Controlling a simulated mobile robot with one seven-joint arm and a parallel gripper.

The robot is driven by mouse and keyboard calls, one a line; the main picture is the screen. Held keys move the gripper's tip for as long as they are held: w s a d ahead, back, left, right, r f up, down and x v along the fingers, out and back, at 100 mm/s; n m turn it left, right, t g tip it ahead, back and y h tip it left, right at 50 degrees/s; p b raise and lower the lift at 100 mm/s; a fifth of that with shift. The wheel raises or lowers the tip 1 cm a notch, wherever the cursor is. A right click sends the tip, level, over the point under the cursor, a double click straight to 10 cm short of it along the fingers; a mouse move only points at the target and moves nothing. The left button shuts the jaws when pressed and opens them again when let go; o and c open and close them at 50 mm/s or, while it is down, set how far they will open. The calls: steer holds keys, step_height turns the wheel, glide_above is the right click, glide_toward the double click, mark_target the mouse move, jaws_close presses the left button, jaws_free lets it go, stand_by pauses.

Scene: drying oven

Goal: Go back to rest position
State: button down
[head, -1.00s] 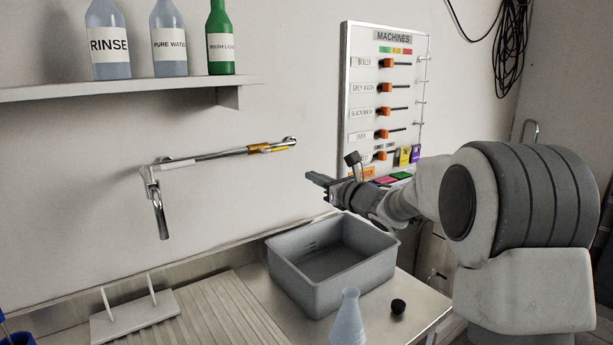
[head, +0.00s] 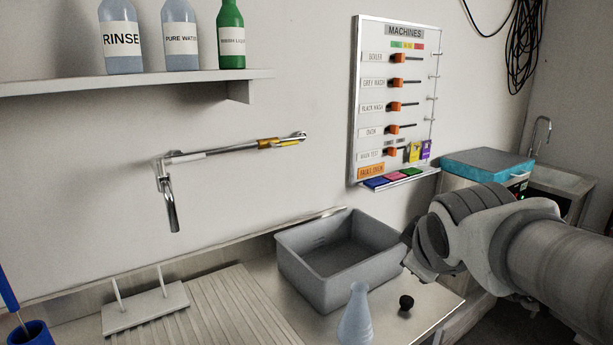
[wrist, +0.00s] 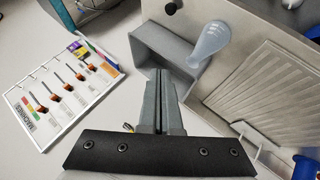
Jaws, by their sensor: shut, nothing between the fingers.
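My gripper (wrist: 160,82) shows in the wrist view with its two fingers together and nothing between them. It is in the air, with the grey basin and counter beyond it in that view. In the head view my arm is folded at the lower right, to the right of the basin, and its fingers cannot be made out.
A grey basin (head: 318,283) stands on the counter. A flask (head: 356,318) and a black stopper (head: 406,303) are in front of it. A drying rack (head: 146,310) is at the left. The machines board (head: 399,110) hangs on the wall. A blue-topped machine (head: 485,163) stands behind my arm.

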steer(key=s+a+f+m+g+y, duration=0.1)
steer(key=s+f+m+g, duration=0.2)
steer(key=s, duration=0.5)
steer(key=s+a+f+m+g+y, duration=0.1)
steer(key=s+a+f+m, duration=0.1)
steer(key=s+f+m, duration=0.35)
step_height(320, 180, up, 16)
steer(key=s+p, duration=0.1)
steer(key=p, duration=1.2)
steer(key=shift+f+p, duration=0.15)
steer(key=shift+p, duration=0.25)
